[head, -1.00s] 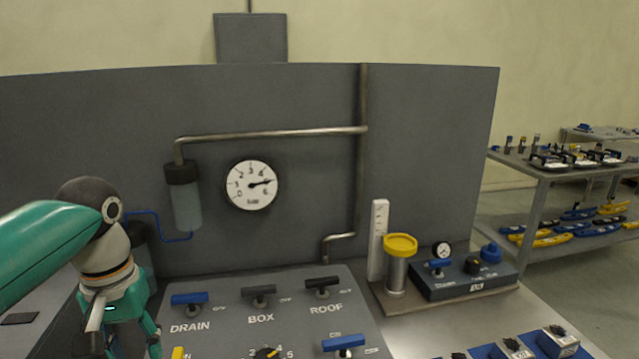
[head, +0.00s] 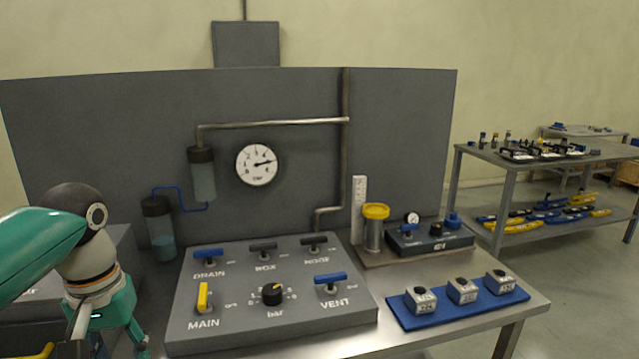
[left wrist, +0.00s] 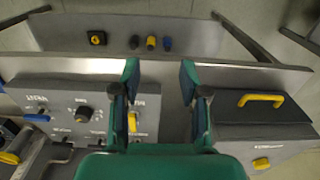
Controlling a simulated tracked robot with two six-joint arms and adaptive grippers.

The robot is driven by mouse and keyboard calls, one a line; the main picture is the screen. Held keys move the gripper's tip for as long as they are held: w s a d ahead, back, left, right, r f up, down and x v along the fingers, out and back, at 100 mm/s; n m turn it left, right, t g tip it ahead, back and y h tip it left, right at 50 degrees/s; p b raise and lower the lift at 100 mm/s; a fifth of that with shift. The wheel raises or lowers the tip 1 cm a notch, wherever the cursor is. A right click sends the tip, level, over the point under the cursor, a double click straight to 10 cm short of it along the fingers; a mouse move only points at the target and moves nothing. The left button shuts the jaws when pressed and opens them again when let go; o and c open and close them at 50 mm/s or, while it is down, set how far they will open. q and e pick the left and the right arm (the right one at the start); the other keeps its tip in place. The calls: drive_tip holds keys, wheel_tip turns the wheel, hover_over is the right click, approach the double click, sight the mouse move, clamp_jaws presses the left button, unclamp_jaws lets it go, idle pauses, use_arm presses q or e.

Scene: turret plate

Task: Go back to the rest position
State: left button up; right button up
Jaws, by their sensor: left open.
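My left gripper (head: 118,350) is at the lower left of the head view, left of the grey control panel (head: 235,335), its fingertips partly cut off. In the left wrist view the two green fingers (left wrist: 160,82) stand apart with nothing between them. The gripper is over the gap between the panel (left wrist: 60,88) and a grey box with a yellow handle (left wrist: 262,100). The yellow MAIN lever (head: 203,297) stands along the panel's depth; it also shows in the left wrist view (left wrist: 132,122), beside a finger. My right gripper is not in view.
A gauge (head: 257,165) and pipes are on the upright backboard (head: 410,130). A blue mat (head: 460,308) with three small blocks lies right of the panel. A yellow-topped cylinder (head: 374,230) stands behind it. Floor right of the table is clear up to a shelf (head: 500,170).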

use_arm(q)
drive_tip(key=w+d+f+m+h, duration=0.1)
drive_tip(key=d+f, duration=0.3)
drive_tip(key=f, duration=0.9)
drive_tip(key=w+d+f+m+h, duration=0.1)
drive_tip(key=d+f, duration=0.4)
drive_tip(key=f, duration=0.9)
drive_tip(key=s+d+f+h, duration=0.1)
drive_tip(key=s+d+f, duration=0.2)
drive_tip(key=s+f, duration=0.5)
drive_tip(key=s+d+f+n+h, duration=0.1)
drive_tip(key=s+d+f, duration=0.2)
drive_tip(key=s+f, duration=0.5)
wheel_tip(320, 180, down, 3)
drive_tip(key=shift+s+t, duration=0.2)
drive_tip(key=shift+t, duration=0.1)
